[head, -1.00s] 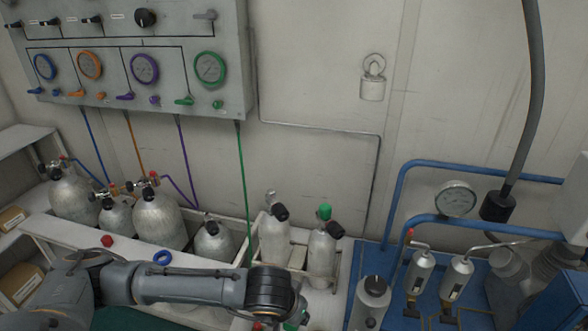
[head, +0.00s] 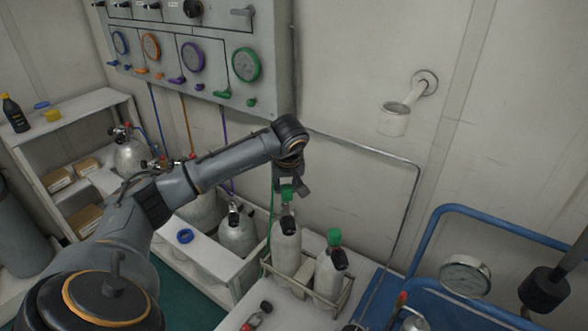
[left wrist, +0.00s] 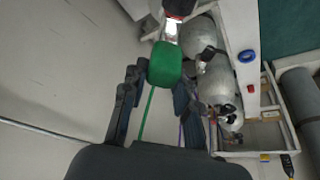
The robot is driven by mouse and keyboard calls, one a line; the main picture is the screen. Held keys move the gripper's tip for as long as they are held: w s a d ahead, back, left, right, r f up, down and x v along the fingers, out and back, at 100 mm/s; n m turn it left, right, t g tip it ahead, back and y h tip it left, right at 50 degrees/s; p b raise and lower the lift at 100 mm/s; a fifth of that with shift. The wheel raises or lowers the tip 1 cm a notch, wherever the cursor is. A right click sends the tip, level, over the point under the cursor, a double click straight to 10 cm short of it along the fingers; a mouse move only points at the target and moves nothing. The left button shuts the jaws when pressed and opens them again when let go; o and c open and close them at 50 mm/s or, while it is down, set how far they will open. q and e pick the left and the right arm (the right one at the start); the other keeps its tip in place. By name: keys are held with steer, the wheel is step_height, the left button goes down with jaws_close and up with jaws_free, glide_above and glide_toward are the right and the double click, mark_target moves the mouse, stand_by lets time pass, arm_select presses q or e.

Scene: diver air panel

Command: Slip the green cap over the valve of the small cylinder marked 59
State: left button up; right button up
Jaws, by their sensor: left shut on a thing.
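My left gripper (head: 288,180) points down at the small rack and is shut on a green cap (head: 287,193). The cap also shows between the fingertips in the left wrist view (left wrist: 165,63). It is at the top of the left small cylinder (head: 286,245) in the rack, just above that cylinder's black knob (head: 289,224). I cannot tell whether the cap is around the valve stem or only above or in front of it. No number 59 is readable. My right gripper is not in view.
The wire rack (head: 304,292) holds both small cylinders close together. Larger cylinders stand in a white bin (head: 245,272) to the left, with a blue ring (head: 184,236) on its edge. The gauge panel (head: 215,50) hangs behind. Blue pipes (head: 470,210) stand at right.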

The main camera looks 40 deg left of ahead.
arm_select(q)
steer(key=shift+w+a+r, duration=0.3)
steer(key=shift+w+a, duration=0.05)
steer(key=shift+a, duration=0.1)
steer(key=shift+w+a+n, duration=0.1)
steer(key=shift+a+n, duration=0.05)
steer(key=shift+n, duration=0.15)
steer(key=shift+s+f+b, duration=0.25)
steer(key=shift+f+b, duration=0.1)
steer(key=shift+b, duration=0.1)
steer(key=shift+f, duration=0.35)
steer(key=shift+f+b, duration=0.35)
steer(key=shift+b, duration=0.15)
steer(key=shift+w+r, duration=0.1)
steer(key=shift+w, duration=0.05)
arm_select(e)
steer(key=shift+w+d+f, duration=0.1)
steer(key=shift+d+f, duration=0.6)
arm_select(q)
steer(key=shift+f, duration=0.4)
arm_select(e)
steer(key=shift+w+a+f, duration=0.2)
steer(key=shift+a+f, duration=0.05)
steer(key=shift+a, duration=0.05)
